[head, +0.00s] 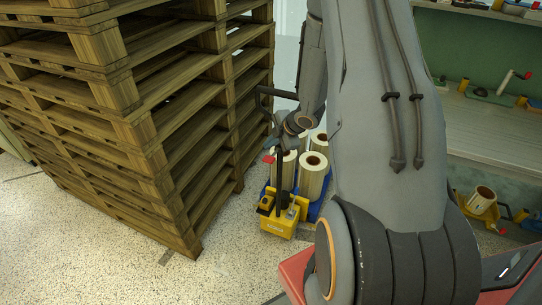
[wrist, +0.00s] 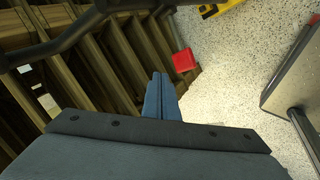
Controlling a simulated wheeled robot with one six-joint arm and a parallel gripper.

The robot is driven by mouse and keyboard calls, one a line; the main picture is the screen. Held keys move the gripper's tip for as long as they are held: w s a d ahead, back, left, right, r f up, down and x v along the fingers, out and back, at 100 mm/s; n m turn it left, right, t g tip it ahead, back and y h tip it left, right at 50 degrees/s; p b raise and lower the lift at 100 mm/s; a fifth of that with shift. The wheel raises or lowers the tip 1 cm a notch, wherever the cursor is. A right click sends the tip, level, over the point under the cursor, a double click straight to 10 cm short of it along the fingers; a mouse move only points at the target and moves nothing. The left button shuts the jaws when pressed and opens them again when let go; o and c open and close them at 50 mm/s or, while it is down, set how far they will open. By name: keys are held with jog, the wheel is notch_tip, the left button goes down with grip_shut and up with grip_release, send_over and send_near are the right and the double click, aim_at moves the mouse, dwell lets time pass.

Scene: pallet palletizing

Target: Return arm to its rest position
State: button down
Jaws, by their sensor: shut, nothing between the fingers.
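My gripper (wrist: 161,98) shows in the wrist view as two blue fingers pressed together, with nothing between them. They point toward the speckled floor beside wooden slats. In the head view my grey arm fills the middle right, and its folded far links hang in front of the rolls. The gripper's fingers cannot be made out there.
A tall stack of wooden pallets (head: 150,110) stands close on the left of my arm. Behind the arm, a yellow pallet truck (head: 280,222) stands by several cream rolls (head: 312,176). A workbench (head: 500,128) is at right. Speckled floor is clear at front left.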

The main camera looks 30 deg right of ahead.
jog(key=shift+r, duration=0.1)
dwell(0.7)
jog(key=shift+w+a+r+m, duration=0.1)
jog(key=shift+r+m, duration=0.2)
jog(key=s+a+r+m+g+h+b, duration=0.25)
jog(key=s+a+r+m, duration=0.3)
jog(key=r+m, duration=0.3)
jog(key=s+a+r+m+g+b, duration=0.1)
jog(key=s+a+m, duration=0.3)
jog(key=s, duration=0.4)
jog(key=s+a+r+m+g+b, duration=0.1)
jog(key=s+a+r+m+g, duration=0.1)
jog(key=s+a, duration=0.5)
jog(key=shift+s+a+r+m, duration=0.15)
jog(key=shift+s+r+m, duration=0.6)
jog(key=shift+m, duration=0.5)
